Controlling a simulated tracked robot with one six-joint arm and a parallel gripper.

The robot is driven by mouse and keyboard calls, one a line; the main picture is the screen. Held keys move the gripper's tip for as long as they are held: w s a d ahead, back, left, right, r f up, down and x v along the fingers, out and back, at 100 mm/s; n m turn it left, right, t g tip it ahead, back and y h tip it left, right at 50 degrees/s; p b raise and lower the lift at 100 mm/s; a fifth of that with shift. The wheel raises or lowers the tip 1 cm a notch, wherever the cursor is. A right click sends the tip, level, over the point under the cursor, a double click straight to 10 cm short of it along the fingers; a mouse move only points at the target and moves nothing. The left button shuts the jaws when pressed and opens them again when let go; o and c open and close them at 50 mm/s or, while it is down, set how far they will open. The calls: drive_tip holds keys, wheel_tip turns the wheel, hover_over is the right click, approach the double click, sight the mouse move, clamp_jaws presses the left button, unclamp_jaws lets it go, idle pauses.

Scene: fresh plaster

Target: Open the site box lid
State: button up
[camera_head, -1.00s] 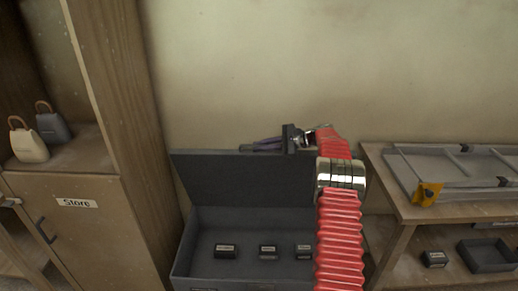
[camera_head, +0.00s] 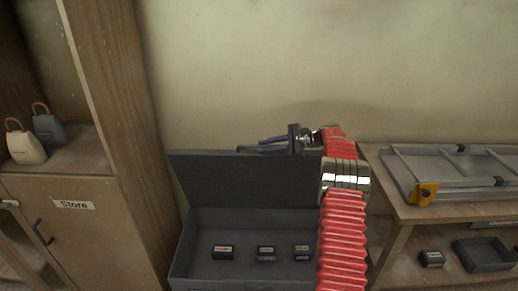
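The dark grey site box (camera_head: 200,225) stands against the wall in the lower middle. Its lid (camera_head: 240,178) is raised nearly upright, leaning back toward the wall, and the inside is in plain view. My gripper (camera_head: 250,146) is at the lid's top edge, with its fingers pointing left. The two purple fingers look apart with nothing seen between them. I cannot tell whether the lower finger touches the lid's edge. My red arm covers the box's right end.
Several small dark labelled blocks (camera_head: 266,253) lie inside the box. A wooden cabinet marked Store (camera_head: 75,235) stands close on the left, with two bags (camera_head: 24,146) on its shelf. A wooden bench (camera_head: 410,212) on the right bears a metal frame (camera_head: 450,170).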

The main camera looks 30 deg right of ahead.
drive_tip(key=v, duration=1)
drive_tip(key=shift+d, duration=0.2)
drive_tip(key=shift+c, duration=0.2)
